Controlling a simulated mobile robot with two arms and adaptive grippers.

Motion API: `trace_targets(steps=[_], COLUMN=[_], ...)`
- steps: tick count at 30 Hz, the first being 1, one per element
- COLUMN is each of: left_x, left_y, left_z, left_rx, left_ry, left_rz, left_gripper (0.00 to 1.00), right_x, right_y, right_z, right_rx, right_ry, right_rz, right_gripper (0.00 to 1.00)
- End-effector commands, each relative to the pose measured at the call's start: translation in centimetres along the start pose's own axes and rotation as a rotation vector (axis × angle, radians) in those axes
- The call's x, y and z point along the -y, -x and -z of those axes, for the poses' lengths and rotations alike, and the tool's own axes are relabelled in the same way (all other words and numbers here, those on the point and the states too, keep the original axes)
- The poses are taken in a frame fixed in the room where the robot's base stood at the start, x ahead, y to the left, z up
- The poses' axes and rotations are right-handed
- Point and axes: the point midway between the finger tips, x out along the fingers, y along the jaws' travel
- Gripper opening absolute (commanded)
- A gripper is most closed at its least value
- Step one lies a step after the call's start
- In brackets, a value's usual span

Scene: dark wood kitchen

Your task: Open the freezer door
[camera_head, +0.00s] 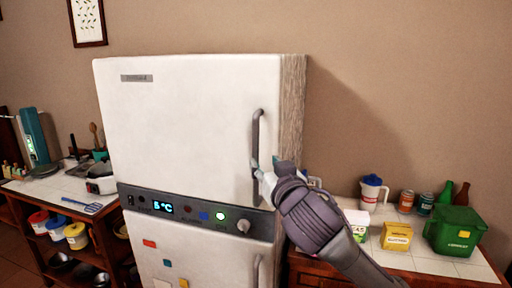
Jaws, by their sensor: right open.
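A white fridge-freezer (180,120) stands in the middle with its upper door (190,130) and lower door (205,265) both shut. A dark vertical handle (256,135) is on the right side of the upper door. The lower door has a similar handle (257,272). A dark control panel with a lit display (162,207) lies between the doors. My right gripper (262,171) is open at the lower half of the upper handle. Its fingertips overlap the handle in the picture; I cannot tell whether they touch it. My left gripper is out of view.
A tiled counter (425,264) on the right holds a green bin (453,232), a yellow box (397,237), cans, bottles and a blue-lidded jug (370,190). A left counter (68,184) holds kitchenware, with coloured pots on shelves below. The space before the upper door's left part looks clear.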

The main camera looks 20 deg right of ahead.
Motion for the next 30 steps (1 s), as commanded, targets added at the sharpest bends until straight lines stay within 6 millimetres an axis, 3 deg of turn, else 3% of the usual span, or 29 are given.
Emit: trace_targets(steps=[6,12,24,30], left_x=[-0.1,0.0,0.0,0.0], left_y=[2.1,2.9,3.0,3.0], left_z=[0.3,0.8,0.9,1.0], left_rx=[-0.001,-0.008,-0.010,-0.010], left_ry=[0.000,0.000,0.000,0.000], left_rz=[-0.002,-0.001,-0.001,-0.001], left_gripper=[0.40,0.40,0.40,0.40], right_x=[0.0,0.0,0.1,0.0], right_y=[-4.6,-7.1,-7.9,-7.8], right_z=[0.4,0.2,0.0,0.0], right_rx=[0.002,0.001,0.000,0.000], right_ry=[0.000,-0.001,0.000,-0.001], right_rz=[-0.001,-0.001,0.001,0.001], right_gripper=[0.43,0.43,0.43,0.12])
